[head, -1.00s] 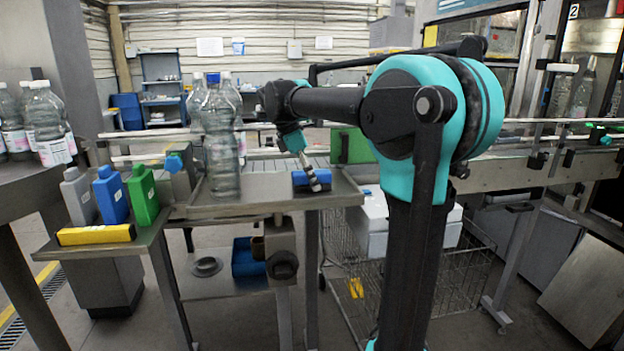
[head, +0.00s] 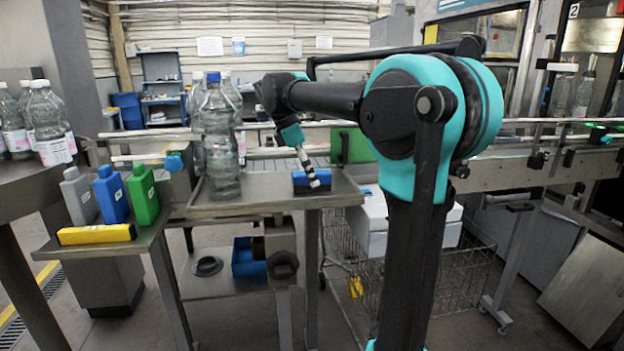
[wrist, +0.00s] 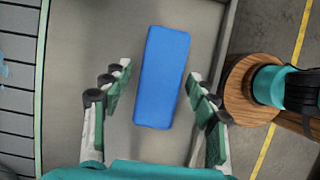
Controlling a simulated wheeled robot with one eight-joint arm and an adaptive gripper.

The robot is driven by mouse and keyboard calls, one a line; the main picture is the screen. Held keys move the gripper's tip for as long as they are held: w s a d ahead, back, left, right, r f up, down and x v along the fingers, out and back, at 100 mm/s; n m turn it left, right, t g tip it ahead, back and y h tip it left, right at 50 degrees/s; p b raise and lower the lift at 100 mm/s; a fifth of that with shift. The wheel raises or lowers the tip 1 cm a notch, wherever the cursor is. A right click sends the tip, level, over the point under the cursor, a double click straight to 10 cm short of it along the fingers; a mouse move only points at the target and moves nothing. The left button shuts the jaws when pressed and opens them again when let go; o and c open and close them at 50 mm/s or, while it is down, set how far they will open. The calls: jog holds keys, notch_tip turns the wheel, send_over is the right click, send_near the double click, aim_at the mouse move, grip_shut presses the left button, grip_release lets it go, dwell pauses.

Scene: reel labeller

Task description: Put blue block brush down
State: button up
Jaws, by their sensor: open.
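The blue block brush (head: 311,181) lies on the right end of the metal table (head: 255,190), near its edge. In the wrist view the blue block (wrist: 162,78) lies flat and slightly tilted on the grey surface. My gripper (head: 314,180) is above the block in the head view. In the wrist view my gripper (wrist: 160,82) is open, with one finger on each side of the block and a gap on both sides. The underside of the block is hidden.
Clear bottles (head: 220,140) stand to the left on the same table. Grey, blue and green flasks (head: 112,195) and a yellow block (head: 96,234) sit on a lower left shelf. A wire cart with white boxes (head: 375,225) stands right of the table.

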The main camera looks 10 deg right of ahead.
jog(key=v, duration=1)
jog(key=shift+r, duration=0.25)
jog(key=shift+s, duration=0.1)
